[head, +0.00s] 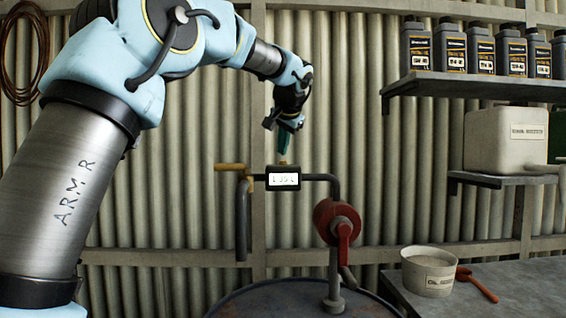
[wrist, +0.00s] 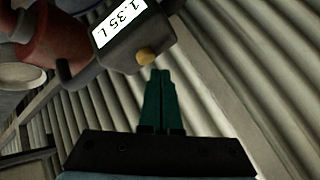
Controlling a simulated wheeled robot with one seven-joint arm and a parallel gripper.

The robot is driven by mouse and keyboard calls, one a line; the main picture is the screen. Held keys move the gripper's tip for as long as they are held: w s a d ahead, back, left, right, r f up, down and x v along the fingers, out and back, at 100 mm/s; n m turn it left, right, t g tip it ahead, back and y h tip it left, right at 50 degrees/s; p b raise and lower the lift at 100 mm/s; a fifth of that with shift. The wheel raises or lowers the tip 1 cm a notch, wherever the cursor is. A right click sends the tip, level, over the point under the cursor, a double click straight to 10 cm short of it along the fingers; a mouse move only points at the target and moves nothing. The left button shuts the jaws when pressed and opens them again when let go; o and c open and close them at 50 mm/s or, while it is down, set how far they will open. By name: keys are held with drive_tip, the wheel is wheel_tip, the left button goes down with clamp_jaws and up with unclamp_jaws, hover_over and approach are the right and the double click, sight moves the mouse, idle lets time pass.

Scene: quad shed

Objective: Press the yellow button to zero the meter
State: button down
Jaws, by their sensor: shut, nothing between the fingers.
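The meter (head: 284,181) is a small dark box on the pipe above the drum, with a lit white display. In the wrist view the meter (wrist: 140,47) shows 1.35 L. The yellow button (wrist: 146,57) sticks out of its edge; in the head view the button (head: 283,163) is on the meter's top. My gripper (head: 285,143) is shut and empty, pointing down just above the button. In the wrist view the green fingertips (wrist: 160,74) are close beside the button. I cannot tell whether they touch it.
A red pump (head: 337,222) stands on the drum (head: 300,300), right of the meter. A nozzle with a tan handle (head: 233,167) hangs at left. A bench (head: 510,285) holds a tub (head: 428,272) and a red tool (head: 477,284). Bottles line the shelf (head: 480,86). A corrugated wall stands behind.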

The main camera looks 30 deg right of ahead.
drive_tip(key=shift+f, duration=0.15)
drive_tip(key=shift+f+b, duration=0.3)
drive_tip(key=shift+f+b, duration=0.35)
drive_tip(key=shift+f, duration=0.15)
idle(0.6)
drive_tip(key=shift+r, duration=0.1)
drive_tip(key=shift+r+p, duration=0.85)
drive_tip(key=shift+p, duration=0.05)
wheel_tip(320, 180, up, 5)
drive_tip(key=p, duration=0.4)
idle(0.9)
